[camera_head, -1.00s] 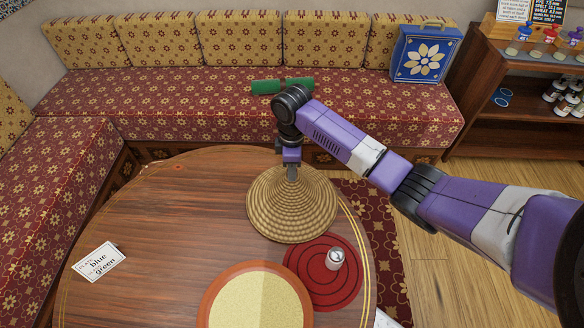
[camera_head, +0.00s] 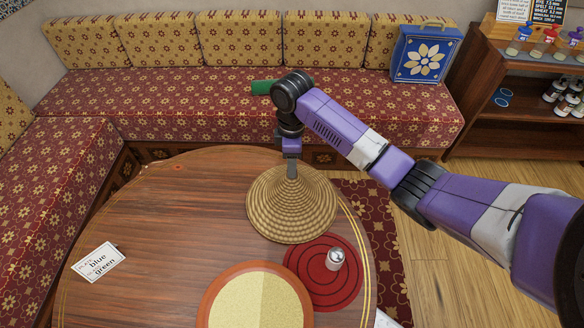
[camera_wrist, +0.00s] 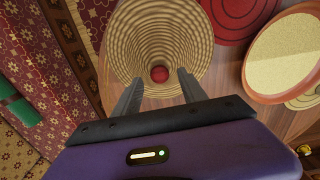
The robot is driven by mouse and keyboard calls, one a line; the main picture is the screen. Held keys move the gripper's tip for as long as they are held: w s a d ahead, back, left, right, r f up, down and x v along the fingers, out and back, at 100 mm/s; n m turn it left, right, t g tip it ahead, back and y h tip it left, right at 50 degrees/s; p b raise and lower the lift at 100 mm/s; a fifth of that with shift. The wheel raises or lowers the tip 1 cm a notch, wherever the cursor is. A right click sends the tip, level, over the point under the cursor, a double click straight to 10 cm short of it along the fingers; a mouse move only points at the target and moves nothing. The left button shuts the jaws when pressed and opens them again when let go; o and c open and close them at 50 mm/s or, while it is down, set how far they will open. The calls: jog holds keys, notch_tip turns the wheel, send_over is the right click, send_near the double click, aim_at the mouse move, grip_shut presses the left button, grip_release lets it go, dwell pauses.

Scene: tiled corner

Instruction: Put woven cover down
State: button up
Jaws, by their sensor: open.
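The woven cover (camera_head: 292,208) is a tan cone of coiled weave. It stands upright on the round wooden table (camera_head: 150,220), near the table's back right edge. In the wrist view the cover (camera_wrist: 140,40) shows from above, with a red knob (camera_wrist: 159,74) at its peak. My gripper (camera_head: 291,172) is at the top of the cover in the head view. In the wrist view its two fingers (camera_wrist: 158,88) are apart, on either side near the knob, and hold nothing. The knob is hidden in the head view.
A red round mat (camera_head: 318,291) with a small metal shaker (camera_head: 335,259) lies in front of the cover. A round tray (camera_head: 212,294) with a pale two-tone filling is beside it. A card (camera_head: 98,262) lies at left. A patterned bench (camera_head: 180,105) runs behind the table.

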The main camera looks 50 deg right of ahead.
notch_tip(320, 180, up, 9)
jog(key=shift+f, duration=0.2)
jog(key=w+a+f+m+t+y, duration=0.1)
jog(key=w+a+f+t, duration=0.1)
jog(key=a, duration=0.7)
jog(key=w+a+f+m+t+y, duration=0.1)
jog(key=a+f+t+y, duration=0.15)
jog(key=a, duration=0.65)
jog(key=w+a+f+m+t+y, duration=0.1)
jog(key=w+a+f+t, duration=0.1)
jog(key=a, duration=0.7)
jog(key=s+a+m+t, duration=0.3)
jog(key=s+a, duration=0.2)
jog(key=a, duration=0.1)
jog(key=s+d+m+t+h, duration=0.2)
jog(key=s, duration=0.7)
jog(key=s+d+m+t+h, duration=0.1)
jog(key=s+d+m+h, duration=0.1)
jog(key=s, duration=0.8)
jog(key=s+d+r+n+t, duration=0.1)
jog(key=s+d+r, duration=0.2)
jog(key=s+r, duration=0.3)
jog(key=s+d+r+n+t, duration=0.1)
jog(key=s+d+r, duration=0.2)
jog(key=s+r, duration=0.3)
jog(key=shift+s+d+r, duration=0.2)
jog(key=shift+s+d, duration=0.05)
